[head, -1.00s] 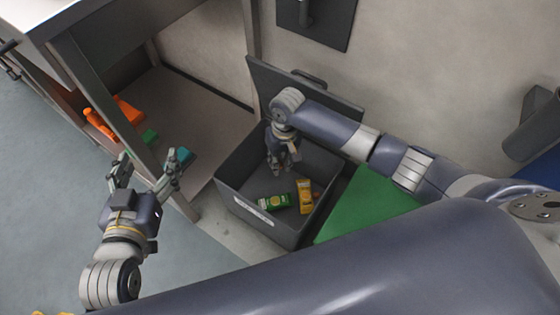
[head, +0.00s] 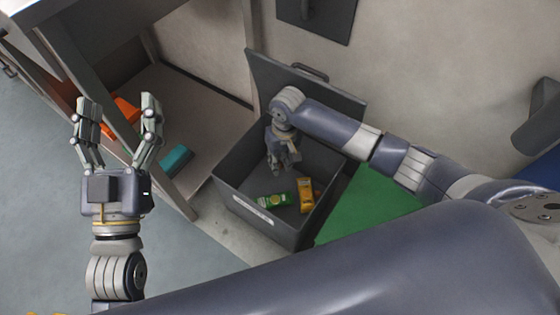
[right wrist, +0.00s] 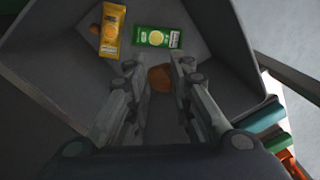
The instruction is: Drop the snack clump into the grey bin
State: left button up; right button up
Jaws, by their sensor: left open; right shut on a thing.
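The grey bin (head: 228,191) stands open with its lid tilted back against the wall. My right gripper (head: 283,164) reaches down inside the bin, pointing at its floor. In the right wrist view my right gripper (right wrist: 158,66) is shut on a brown-orange lump, the snack clump (right wrist: 160,78), partly covered by the fingers. The clump is hidden in the head view. My left gripper (head: 119,102) is open and empty, raised at the left, away from the bin.
A green packet (head: 274,199) and a yellow packet (head: 306,194) lie on the bin floor. A green panel (head: 365,205) is right of the bin. A shelf unit at left holds a teal block (head: 176,158) and orange items (head: 127,110).

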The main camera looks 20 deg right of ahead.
dwell(0.3)
jog(key=o, duration=0.7)
jog(key=shift+o, duration=0.2)
notch_tip(320, 180, up, 12)
jog(key=d, duration=0.1)
jog(key=shift+w, duration=0.15)
